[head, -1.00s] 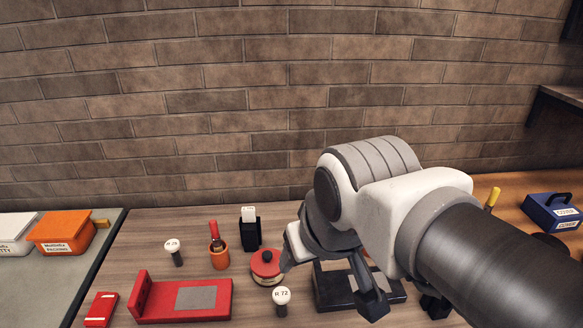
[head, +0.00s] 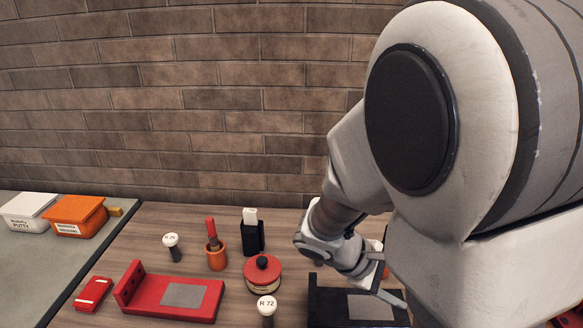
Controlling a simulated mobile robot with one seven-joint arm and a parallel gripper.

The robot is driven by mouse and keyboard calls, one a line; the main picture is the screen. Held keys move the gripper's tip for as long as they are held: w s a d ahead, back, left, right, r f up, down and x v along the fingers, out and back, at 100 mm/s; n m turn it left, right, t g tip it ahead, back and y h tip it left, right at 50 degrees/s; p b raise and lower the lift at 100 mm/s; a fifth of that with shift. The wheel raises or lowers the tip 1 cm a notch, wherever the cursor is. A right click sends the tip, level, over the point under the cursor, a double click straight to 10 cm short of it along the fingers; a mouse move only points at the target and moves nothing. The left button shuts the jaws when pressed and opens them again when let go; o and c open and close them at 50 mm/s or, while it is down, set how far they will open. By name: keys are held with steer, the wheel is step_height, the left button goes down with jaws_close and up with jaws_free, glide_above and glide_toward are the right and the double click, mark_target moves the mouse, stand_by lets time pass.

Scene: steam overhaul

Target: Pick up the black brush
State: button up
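I cannot make out a black brush in the head view; my arm covers much of the right side. An orange cup (head: 217,259) holds a red-handled tool (head: 211,232) upright, left of the middle. A similar orange thing shows in part behind my wrist. My gripper (head: 388,290) points down and right over the black stand (head: 325,310) with a grey pad (head: 369,307). It is partly hidden by my arm, and whether its fingers are open or hold anything does not show.
A red stand (head: 145,296), a red-lidded round tin (head: 262,272), a black holder with a white card (head: 252,236), white-topped R 72 (head: 267,305) and another white-topped piece (head: 171,243) stand on the wooden bench. Orange (head: 75,215) and white (head: 27,211) boxes sit far left. A brick wall (head: 200,110) is behind.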

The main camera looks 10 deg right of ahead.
steer(key=w+f+n+t+h+b, duration=0.25)
steer(key=w+f+n+t, duration=0.2)
steer(key=w+n, duration=0.3)
steer(key=w+f+n+t+h+b, duration=0.2)
steer(key=w+f+n+t+h, duration=0.25)
steer(key=w+n, duration=0.3)
steer(key=r+b+x, duration=0.1)
steer(key=x, duration=1)
steer(key=shift+d+n+t+y+b, duration=0.3)
steer(key=shift+d+n+y+b, duration=0.05)
steer(key=shift+d+n+y, duration=0.05)
jaws_close()
